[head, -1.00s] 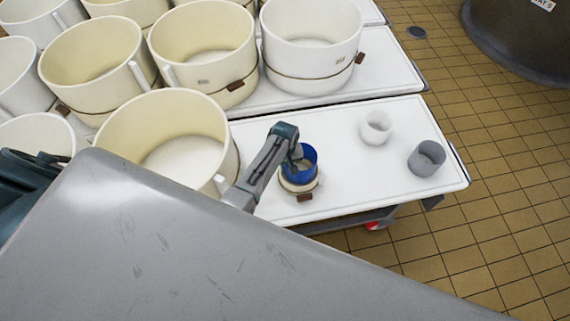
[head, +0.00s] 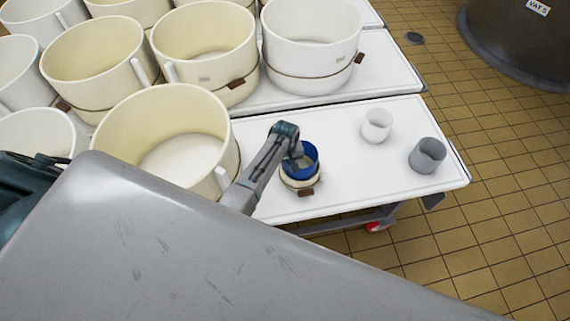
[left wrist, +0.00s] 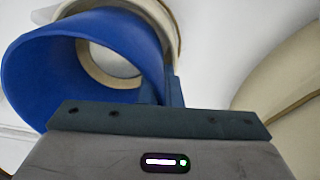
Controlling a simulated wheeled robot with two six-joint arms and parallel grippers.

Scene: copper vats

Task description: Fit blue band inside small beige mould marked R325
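The blue band (head: 312,161) is an open ring at the small beige mould (head: 290,183), which stands near the front edge of the white table with a brown tag on its side. Much of the band stands above the mould's rim; how deep its lower edge sits is hidden. My left gripper (head: 297,160) reaches in from the left and is shut on the band's wall. In the left wrist view the blue band (left wrist: 35,75) fills the left side, tilted in the picture, with the beige mould (left wrist: 172,22) behind it. The R325 marking is not legible. My right gripper is not in view.
A white cup-like mould (head: 377,125) and a grey one (head: 427,156) stand to the right on the table (head: 345,188). A large cream mould (head: 165,110) stands close on the left, with more behind. The table between is clear.

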